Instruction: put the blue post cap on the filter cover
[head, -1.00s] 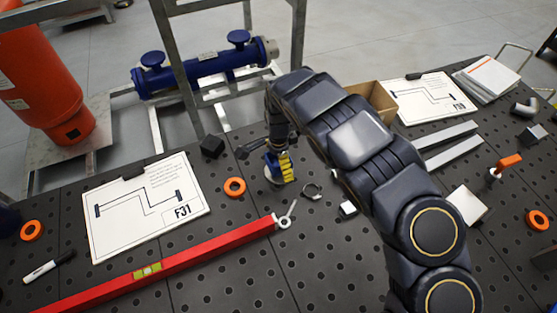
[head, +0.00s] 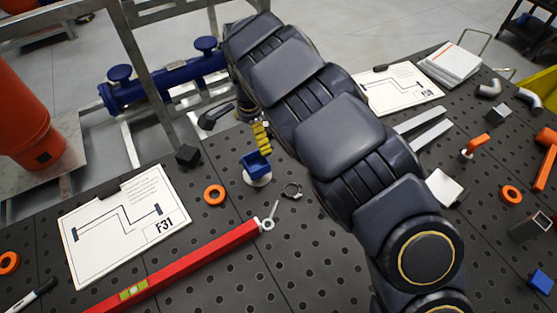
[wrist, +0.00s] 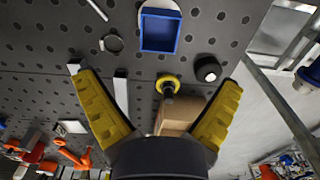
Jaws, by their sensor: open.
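The blue post cap (head: 257,164) is a small square cup, open side up. It appears to sit on a round white disc, likely the filter cover (head: 257,181), on the black perforated bench. In the wrist view the cap (wrist: 160,31) shows its hollow inside, and the white disc (wrist: 160,6) shows behind it at the top edge. My gripper (wrist: 155,78) has its yellow-padded fingers spread wide with nothing between them. In the head view my gripper (head: 240,127) is just above and beyond the cap, apart from it; my arm hides part of it.
A red level (head: 180,265) and drawing board (head: 125,222) are in front and left. Another blue square piece (head: 541,280) is far right. A cardboard box (wrist: 180,112) stands beyond.

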